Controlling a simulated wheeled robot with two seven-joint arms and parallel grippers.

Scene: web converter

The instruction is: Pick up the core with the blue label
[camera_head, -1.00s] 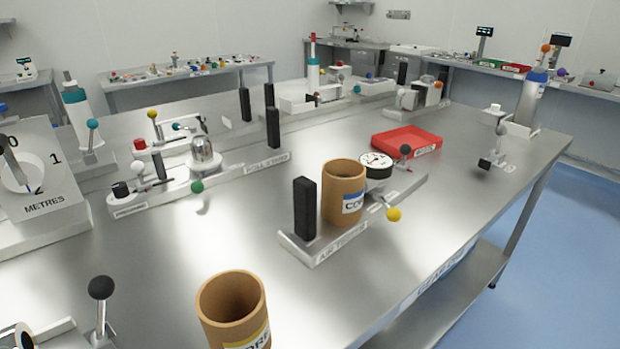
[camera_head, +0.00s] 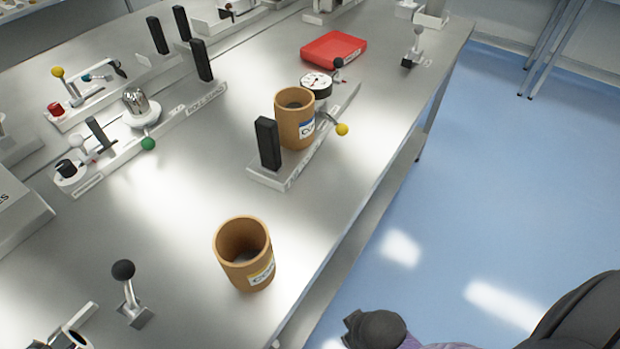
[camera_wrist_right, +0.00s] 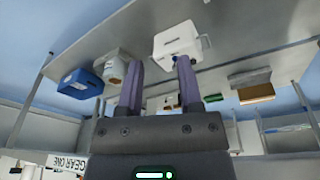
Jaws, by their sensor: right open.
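The core with the blue label (camera_head: 295,122) is a brown open tube standing upright on a grey fixture (camera_head: 262,176), beside a black upright block. Its label faces the lower right. A second brown core (camera_head: 243,252), with a yellow label, stands upright on the bare bench nearer to me. My right gripper (camera_wrist_right: 159,62) shows in the right wrist view with two parted fingers and nothing between them. Neither core shows in that view. In the head view, part of my right arm shows at the bottom right, off the bench edge. My left gripper is out of view.
A yellow-knobbed lever (camera_head: 342,129) and a dial gauge (camera_head: 316,83) sit close to the blue-label core. A red tray (camera_head: 333,50) lies behind. A black-knobbed lever (camera_head: 123,270) stands front left. The wrist view shows a white box (camera_wrist_right: 176,42) and blue bin (camera_wrist_right: 82,83).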

